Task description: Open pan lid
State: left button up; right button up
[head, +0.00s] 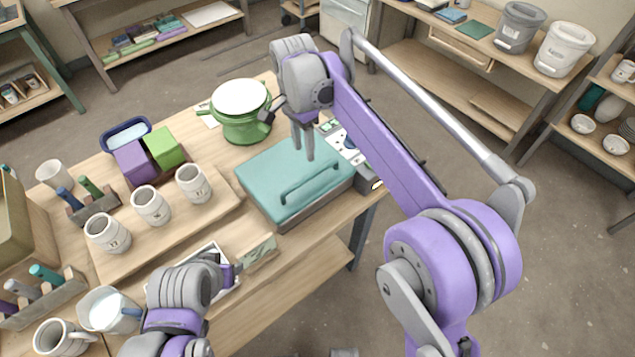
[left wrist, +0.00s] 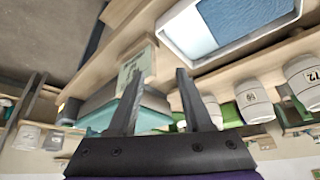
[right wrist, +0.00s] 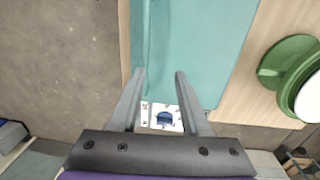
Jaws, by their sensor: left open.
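The pan is a grey box-shaped pan (head: 322,205) at the table's right side. Its flat teal lid (head: 275,175) lies shut on it, with a teal bar handle (head: 310,183) along the front. My right gripper (head: 304,153) is open and empty, pointing down above the lid's back right part, behind the handle. In the right wrist view the teal lid (right wrist: 205,45) lies beyond the open fingers (right wrist: 160,75). My left gripper (head: 236,275) is open at the table's front, left of the pan; its open fingers also show in the left wrist view (left wrist: 158,75).
A green pot (head: 240,125) with a white top stands behind the pan. A control panel (head: 345,145) adjoins the pan's right side. Several white mugs (head: 150,205) stand on a board at left. A small card (head: 258,252) stands near the front edge.

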aim_at(313, 174)
pick_arm(q)
jog(key=f, duration=0.1)
jog(key=s+f+b, duration=0.2)
jog(key=f, duration=0.1)
jog(key=shift+d, duration=0.15)
pick_arm(e)
jog(key=shift+t+y, duration=0.4)
jog(key=shift+t, duration=0.2)
jog(key=s+f, duration=0.1)
jog(key=d+f, duration=0.1)
jog(key=s+f, duration=0.1)
jog(key=shift+s+d+f, duration=0.3)
jog(key=shift+d+f, duration=0.05)
jog(key=shift+f, duration=0.05)
pick_arm(q)
jog(key=shift+f+b, duration=0.5)
jog(key=shift+b, duration=0.15)
pick_arm(e)
jog(key=shift+d+f+t, duration=0.15)
jog(key=shift+f+t, duration=0.15)
jog(key=shift+f, duration=0.25)
pick_arm(q)
jog(key=shift+s+f, duration=0.1)
pick_arm(e)
jog(key=shift+s+f+y, duration=0.1)
jog(key=shift+y, duration=0.2)
